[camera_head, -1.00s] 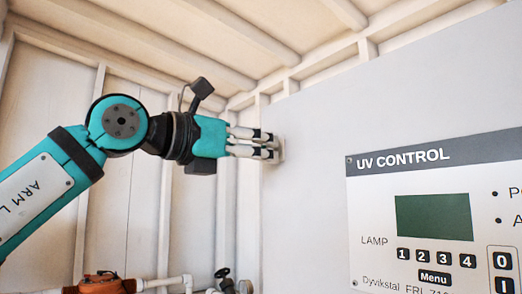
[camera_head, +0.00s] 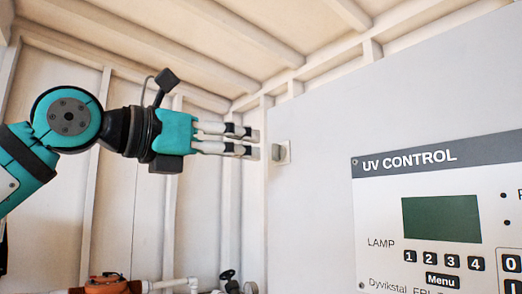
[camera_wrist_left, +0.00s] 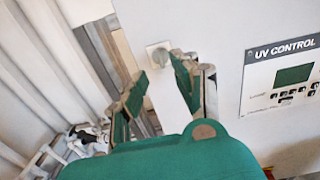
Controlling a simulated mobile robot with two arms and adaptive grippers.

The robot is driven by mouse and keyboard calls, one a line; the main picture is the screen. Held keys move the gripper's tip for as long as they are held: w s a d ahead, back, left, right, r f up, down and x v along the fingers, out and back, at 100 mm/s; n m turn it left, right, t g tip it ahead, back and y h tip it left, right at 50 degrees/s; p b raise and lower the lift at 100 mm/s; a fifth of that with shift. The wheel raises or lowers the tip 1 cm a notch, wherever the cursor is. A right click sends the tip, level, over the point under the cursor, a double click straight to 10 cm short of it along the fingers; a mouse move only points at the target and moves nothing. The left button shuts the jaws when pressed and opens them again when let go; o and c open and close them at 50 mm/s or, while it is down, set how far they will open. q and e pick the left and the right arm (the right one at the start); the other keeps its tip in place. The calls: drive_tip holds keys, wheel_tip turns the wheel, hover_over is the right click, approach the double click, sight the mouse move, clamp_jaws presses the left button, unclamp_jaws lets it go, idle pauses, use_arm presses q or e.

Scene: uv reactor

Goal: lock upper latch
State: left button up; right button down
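The upper latch (camera_head: 281,152) is a small grey knob on a pale square plate near the left edge of the grey cabinet front. It also shows in the left wrist view (camera_wrist_left: 159,57), beyond the fingertips. My left gripper (camera_head: 252,143) points at the latch from the left, with a small gap between its fingertips and the latch. In the left wrist view the left gripper's fingers (camera_wrist_left: 158,84) are spread apart with nothing between them. My right gripper is in neither view.
The UV control panel (camera_head: 425,157) with its dark green display is on the cabinet front (camera_head: 320,200) to the right. Pipes and an orange part (camera_head: 108,285) are low at the left. The cabinet front between latch and panel is clear.

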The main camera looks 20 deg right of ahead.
use_arm(q)
drive_tip(key=v, duration=0.6)
drive_tip(key=shift+a, duration=0.3)
